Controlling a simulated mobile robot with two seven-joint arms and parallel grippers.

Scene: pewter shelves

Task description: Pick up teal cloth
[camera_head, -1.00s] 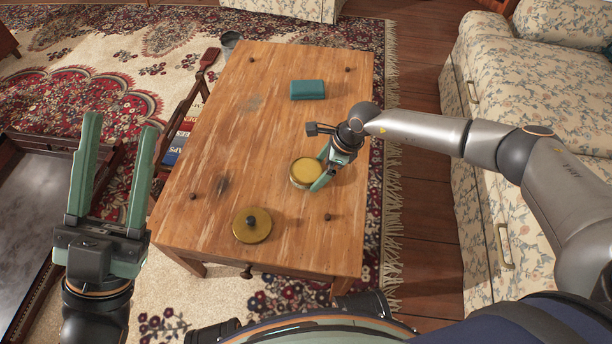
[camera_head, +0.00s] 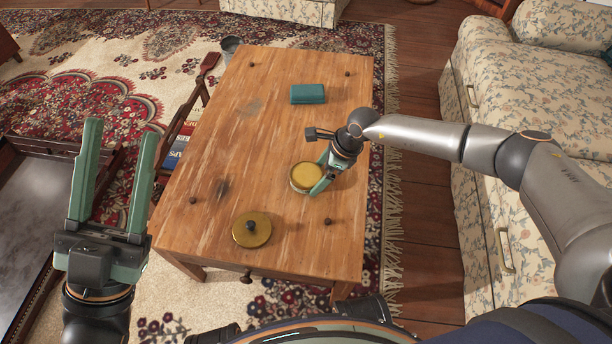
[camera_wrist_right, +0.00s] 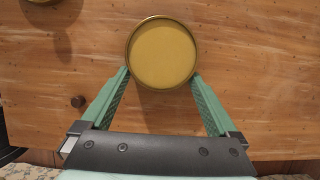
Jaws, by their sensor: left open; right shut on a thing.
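The teal cloth (camera_head: 307,93) lies folded on the far part of the wooden table, apart from both grippers. My right gripper (camera_head: 314,179) is low over the table's right side, shut on a round brass tin (camera_head: 303,174). In the right wrist view the fingers of the right gripper (camera_wrist_right: 162,76) press on both sides of the tin (camera_wrist_right: 162,53). Its yellowish top faces up. My left gripper (camera_head: 112,170) is open and empty, left of the table with its fingers pointing up in the picture.
The wooden table (camera_head: 265,130) bears a brass lid with a dark knob (camera_head: 252,229) near its front edge. Several small dark knobs dot the top. A floral sofa (camera_head: 525,100) stands to the right. The tabletop between tin and cloth is clear.

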